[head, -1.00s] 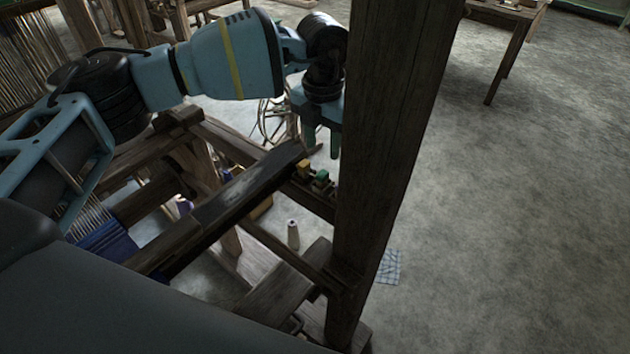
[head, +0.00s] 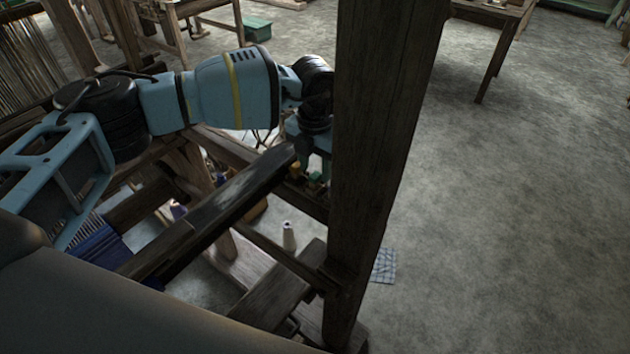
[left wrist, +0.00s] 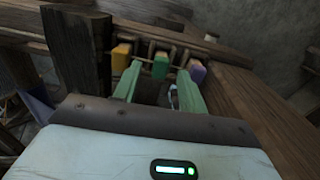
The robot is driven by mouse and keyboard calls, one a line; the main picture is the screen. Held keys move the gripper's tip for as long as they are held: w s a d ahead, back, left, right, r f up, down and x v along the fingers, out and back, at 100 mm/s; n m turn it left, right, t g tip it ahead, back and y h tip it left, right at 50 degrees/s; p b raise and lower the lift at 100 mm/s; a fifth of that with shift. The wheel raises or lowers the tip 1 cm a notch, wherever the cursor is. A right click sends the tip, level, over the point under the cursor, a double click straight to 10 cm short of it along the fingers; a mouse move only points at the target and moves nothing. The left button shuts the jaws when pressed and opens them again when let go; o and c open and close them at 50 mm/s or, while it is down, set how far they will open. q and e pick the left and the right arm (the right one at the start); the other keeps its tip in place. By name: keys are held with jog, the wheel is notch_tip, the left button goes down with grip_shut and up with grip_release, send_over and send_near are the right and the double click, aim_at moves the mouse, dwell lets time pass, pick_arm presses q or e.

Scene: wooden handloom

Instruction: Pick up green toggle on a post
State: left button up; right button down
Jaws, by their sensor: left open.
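The green toggle (left wrist: 160,66) stands in a row on the loom's wooden rail, between a yellow toggle (left wrist: 121,57) and a purple toggle (left wrist: 197,71). In the head view the green toggle (head: 314,178) shows small and partly covered, just under my left gripper (head: 315,170). In the left wrist view my left gripper (left wrist: 158,82) is open and empty. Its green fingers point at the row, and the green toggle appears in the gap between them. I cannot tell whether the fingers touch anything. My right gripper is not in view.
A thick wooden loom post (head: 380,150) stands close to the right of my left gripper. A dark beam (head: 235,195) runs diagonally below the arm. A pale thread cone (head: 289,237) is lower down. Open floor (head: 500,220) lies to the right.

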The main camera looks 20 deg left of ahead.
aim_at(315, 175)
pick_arm(q)
jog(key=shift+f, duration=0.75)
jog(key=shift+c, duration=0.3)
grip_shut()
jog(key=shift+r, duration=0.15)
notch_tip(315, 175, up, 10)
